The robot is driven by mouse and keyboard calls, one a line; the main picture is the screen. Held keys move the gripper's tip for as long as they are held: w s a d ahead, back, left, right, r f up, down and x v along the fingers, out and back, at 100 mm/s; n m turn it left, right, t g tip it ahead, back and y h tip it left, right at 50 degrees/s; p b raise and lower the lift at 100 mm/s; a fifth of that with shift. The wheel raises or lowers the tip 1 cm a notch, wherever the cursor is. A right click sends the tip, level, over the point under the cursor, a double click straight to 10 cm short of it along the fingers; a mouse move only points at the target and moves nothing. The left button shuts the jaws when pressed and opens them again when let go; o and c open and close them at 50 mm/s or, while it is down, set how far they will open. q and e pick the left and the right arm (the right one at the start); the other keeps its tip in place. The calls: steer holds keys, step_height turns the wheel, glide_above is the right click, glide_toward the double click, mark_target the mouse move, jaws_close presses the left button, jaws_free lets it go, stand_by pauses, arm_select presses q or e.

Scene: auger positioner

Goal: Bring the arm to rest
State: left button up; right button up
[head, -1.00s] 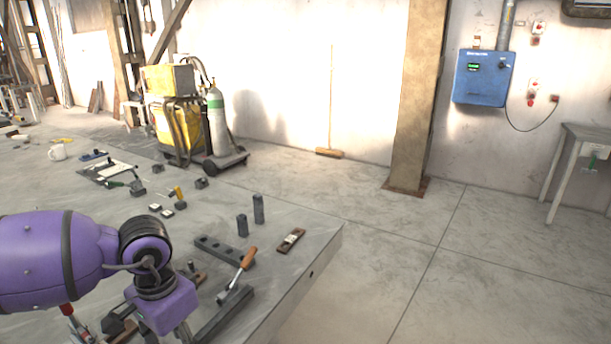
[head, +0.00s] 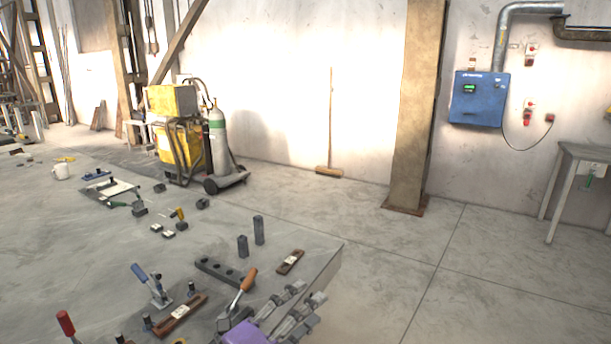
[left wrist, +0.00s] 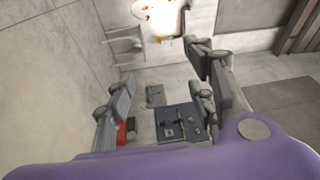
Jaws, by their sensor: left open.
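My left gripper (head: 308,297) is at the bottom of the head view, by the near right corner of the grey workbench (head: 330,254). Its grey fingers are apart and point up and right, with nothing between them. A bit of its purple housing shows at the bottom edge. In the left wrist view, the open fingers of the left gripper (left wrist: 162,75) spread over the purple housing, with no object held. Most of the left arm is out of the head view. My right gripper is not in view.
An orange-handled tool (head: 247,279) lies just left of the gripper, beside a dark bar with holes (head: 222,272). A blue-handled clamp (head: 149,285), a wooden block (head: 180,314) and two dark posts (head: 250,240) are on the bench. The floor (head: 420,270) to the right is clear.

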arm_select(q)
steer(key=s+a+f+n+y, duration=0.3)
steer(key=a+f+n, duration=0.1)
steer(key=f+n, duration=0.25)
steer(key=s+a+f+n+y+p, duration=0.1)
steer(key=s+a+f+n+y, duration=0.25)
steer(key=f+n, duration=0.3)
steer(key=s+a+f+n+y, duration=0.3)
steer(key=a+f+n, duration=0.2)
steer(key=f+n, duration=0.15)
steer(key=s+a+f+n+g+y, duration=0.1)
steer(key=s+a+f+n+g, duration=0.1)
steer(key=s+f, duration=0.5)
steer(key=s+a+f+n+g+y, duration=0.2)
steer(key=s+a+f+n, duration=0.2)
steer(key=s, duration=1.2)
step_height(320, 180, down, 3)
steer(key=shift+s+a+f+g+p, duration=0.2)
steer(key=shift+s+a+g+p, duration=0.2)
steer(key=shift+a+p, duration=0.1)
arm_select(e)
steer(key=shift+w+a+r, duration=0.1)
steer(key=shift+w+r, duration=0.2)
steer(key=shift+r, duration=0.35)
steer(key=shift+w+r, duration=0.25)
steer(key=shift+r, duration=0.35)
